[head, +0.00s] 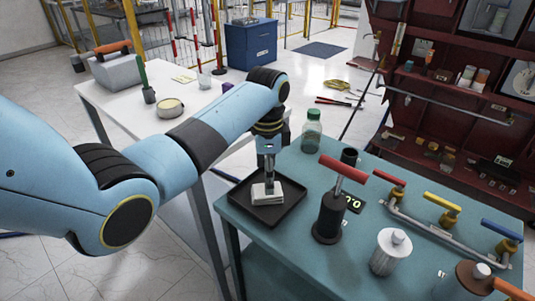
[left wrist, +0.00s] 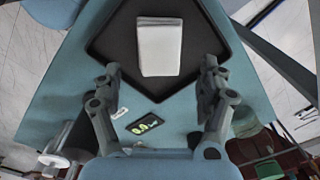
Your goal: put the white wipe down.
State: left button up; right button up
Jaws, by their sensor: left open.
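The white wipe (head: 266,194) is a small folded stack lying in the black tray (head: 287,215) on the teal table. It also shows in the left wrist view (left wrist: 159,48), flat on the dark tray floor. My left gripper (head: 268,182) points down just over the wipe in the head view and hides part of it. In the left wrist view its two fingers (left wrist: 160,88) are spread wide apart, with nothing between them. The wipe lies beyond the fingertips in that view. My right gripper is in neither view.
On the teal table (head: 283,255), a black cylinder with a red handle (head: 330,210), a green-capped bottle (head: 312,130), a metal canister (head: 390,250) and a rail of coloured valves (head: 440,225) stand right of the tray. A white table (head: 120,105) is at left.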

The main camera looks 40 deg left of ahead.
pick_arm(q)
notch_tip(320, 180, up, 7)
jog(key=shift+r, duration=0.15)
jog(key=shift+s, duration=0.1)
dwell(0.4)
